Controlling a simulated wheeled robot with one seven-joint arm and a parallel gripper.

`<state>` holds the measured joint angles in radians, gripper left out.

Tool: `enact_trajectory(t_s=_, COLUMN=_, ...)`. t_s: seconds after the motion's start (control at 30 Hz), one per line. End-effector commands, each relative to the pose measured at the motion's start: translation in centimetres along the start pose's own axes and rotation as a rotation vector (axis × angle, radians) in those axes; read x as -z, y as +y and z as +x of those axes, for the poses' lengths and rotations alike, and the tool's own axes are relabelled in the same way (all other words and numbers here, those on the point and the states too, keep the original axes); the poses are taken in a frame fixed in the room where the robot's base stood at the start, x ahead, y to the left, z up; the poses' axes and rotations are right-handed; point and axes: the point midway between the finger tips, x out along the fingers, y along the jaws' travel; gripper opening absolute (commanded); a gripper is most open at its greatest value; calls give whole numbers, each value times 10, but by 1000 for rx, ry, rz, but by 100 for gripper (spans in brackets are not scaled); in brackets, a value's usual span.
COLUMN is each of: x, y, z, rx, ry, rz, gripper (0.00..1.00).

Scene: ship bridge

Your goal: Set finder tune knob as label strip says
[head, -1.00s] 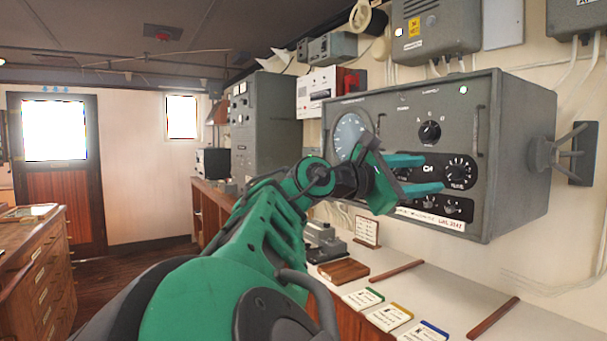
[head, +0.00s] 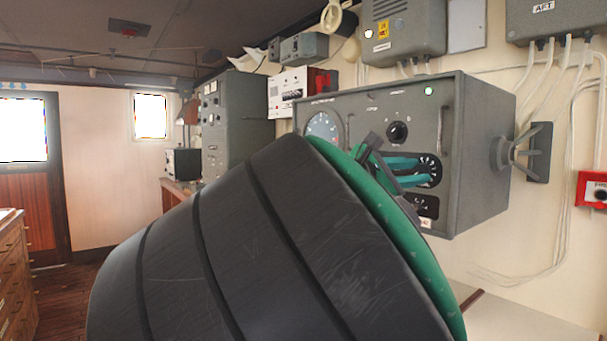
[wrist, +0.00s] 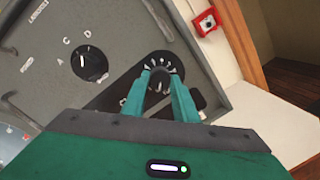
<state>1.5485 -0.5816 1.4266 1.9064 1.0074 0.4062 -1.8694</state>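The finder is a grey wall box (head: 470,150) with a round dial (head: 322,127) and an upper lettered knob (head: 397,131), which also shows in the wrist view (wrist: 90,64). The tune knob with its white scale (wrist: 161,62) is at the far end of my fingers in the wrist view. My gripper (head: 428,170) is open, its two green fingers apart at the dark lower panel. The fingertips (wrist: 161,75) are on either side of the knob; I cannot tell whether they touch it. The pointer is hidden. A label strip (head: 427,223) is mostly hidden behind my arm.
A red wall box (head: 592,188) is at the right, also in the wrist view (wrist: 207,21). Grey boxes with cables (head: 403,30) hang above the finder. A counter (head: 510,320) lies below. My arm blocks the middle of the head view.

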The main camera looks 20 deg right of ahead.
Motion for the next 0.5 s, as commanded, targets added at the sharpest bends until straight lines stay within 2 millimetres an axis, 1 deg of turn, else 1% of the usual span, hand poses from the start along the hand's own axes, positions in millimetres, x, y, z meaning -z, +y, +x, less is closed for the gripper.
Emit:
enact_trajectory(t_s=0.03, x=0, y=0, z=0, rx=0, ry=0, rz=0, gripper=7)
enact_trajectory(t_s=0.07, x=0, y=0, z=0, rx=0, ry=0, rz=0, gripper=4)
enact_trajectory(t_s=0.3, x=0, y=0, z=0, rx=1, ry=1, rz=13, gripper=4)
enact_trajectory(t_s=0.5, x=0, y=0, z=0, rx=6, ry=6, rz=83, gripper=4)
